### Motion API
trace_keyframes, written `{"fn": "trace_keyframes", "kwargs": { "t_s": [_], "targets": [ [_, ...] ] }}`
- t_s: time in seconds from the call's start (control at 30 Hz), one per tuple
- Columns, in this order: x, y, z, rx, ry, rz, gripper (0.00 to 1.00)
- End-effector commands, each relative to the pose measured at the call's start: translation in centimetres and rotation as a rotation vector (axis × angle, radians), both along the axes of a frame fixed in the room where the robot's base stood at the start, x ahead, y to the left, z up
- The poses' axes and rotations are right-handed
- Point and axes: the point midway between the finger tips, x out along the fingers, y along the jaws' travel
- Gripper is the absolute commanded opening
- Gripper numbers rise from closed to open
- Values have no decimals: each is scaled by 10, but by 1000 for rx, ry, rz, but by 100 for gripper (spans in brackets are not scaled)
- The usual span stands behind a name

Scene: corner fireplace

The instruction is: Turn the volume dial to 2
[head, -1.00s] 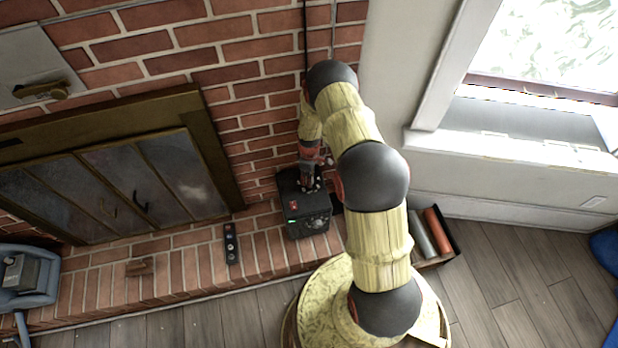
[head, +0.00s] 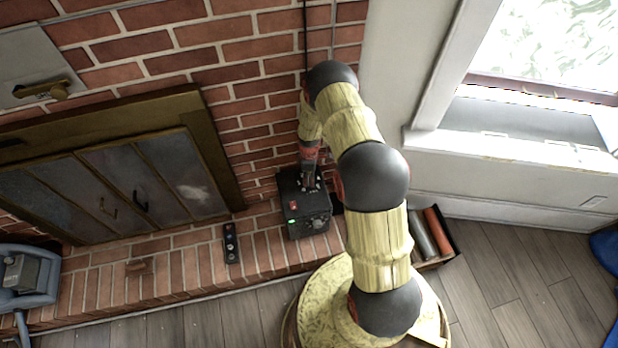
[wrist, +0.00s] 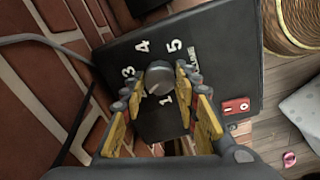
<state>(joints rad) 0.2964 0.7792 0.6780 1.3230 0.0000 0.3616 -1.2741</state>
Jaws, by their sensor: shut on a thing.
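The volume dial (wrist: 160,77) is a round grey knob on top of a black box (head: 308,222), which stands on the brick hearth. The numbers 1, 3, 4 and 5 show around it in the wrist view; the left finger largely hides the place between 1 and 3. My gripper (wrist: 160,84) is shut on the dial, one yellow-and-grey finger at each side. In the head view my gripper (head: 309,176) points down onto the box top. I cannot make out clearly where the dial points.
A red switch (wrist: 237,106) sits on the box top. A small black remote-like panel (head: 230,243) lies left of the box. A tray of cylinders (head: 438,237) stands to the right. The brick wall (head: 260,100) rises close behind.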

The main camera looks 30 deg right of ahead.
Motion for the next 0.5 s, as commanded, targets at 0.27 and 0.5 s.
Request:
{"fn": "trace_keyframes", "kwargs": {
  "t_s": [0.27,0.5],
  "targets": [
    [0,0,0,0,0,-1,41],
    [0,0,0,0,0,-1,49]
  ]
}}
